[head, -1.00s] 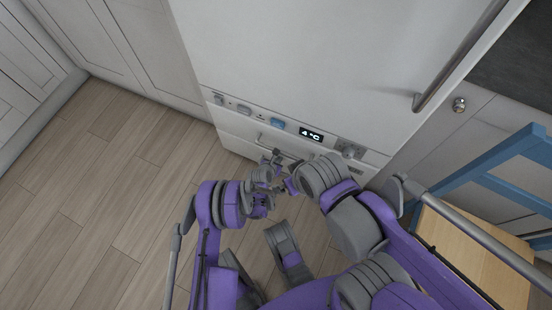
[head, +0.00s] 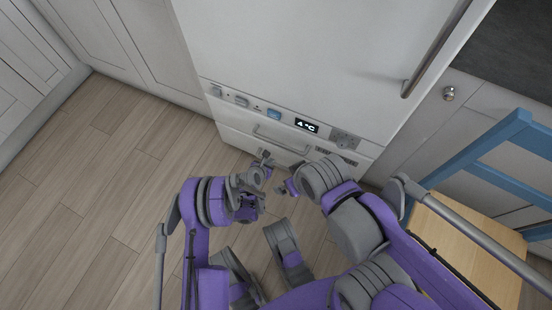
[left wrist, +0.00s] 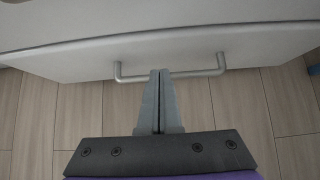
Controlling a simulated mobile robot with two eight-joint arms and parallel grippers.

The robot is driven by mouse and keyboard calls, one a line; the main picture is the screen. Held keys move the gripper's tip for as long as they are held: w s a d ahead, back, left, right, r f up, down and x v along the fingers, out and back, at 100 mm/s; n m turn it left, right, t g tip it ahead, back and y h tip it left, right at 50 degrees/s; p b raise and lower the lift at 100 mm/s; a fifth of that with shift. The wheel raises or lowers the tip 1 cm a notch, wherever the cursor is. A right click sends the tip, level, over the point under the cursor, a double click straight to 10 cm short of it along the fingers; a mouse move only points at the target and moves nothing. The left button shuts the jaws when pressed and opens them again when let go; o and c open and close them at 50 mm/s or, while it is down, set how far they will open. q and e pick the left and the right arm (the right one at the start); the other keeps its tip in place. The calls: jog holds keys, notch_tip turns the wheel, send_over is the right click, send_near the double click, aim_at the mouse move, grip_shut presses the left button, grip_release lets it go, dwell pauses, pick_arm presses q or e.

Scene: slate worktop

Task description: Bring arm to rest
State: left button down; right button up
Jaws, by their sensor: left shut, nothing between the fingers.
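My left gripper (head: 265,156) is in front of the drawer handle (head: 280,142) low on the white fridge. In the left wrist view the left gripper's fingers (left wrist: 160,74) are together with nothing between them. There the tips overlap the grey bar handle (left wrist: 205,72) in the picture, but the fingers are not closed around it. My right gripper (head: 283,188) is small and partly hidden by the right forearm, just right of the left gripper; its jaws are not clear.
The white fridge (head: 300,50) stands ahead, with a 4 °C display (head: 306,126) and a blue button (head: 274,114). A blue chair-like frame (head: 480,150) and a wooden surface (head: 470,240) are at right. Wooden floor (head: 100,190) is open at left.

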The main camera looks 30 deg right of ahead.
pick_arm(q)
jog(key=p+v, duration=0.1)
jog(key=v, duration=0.6)
jog(key=shift+a, duration=0.15)
jog(key=shift+w+f, duration=0.1)
jog(key=shift+w, duration=0.05)
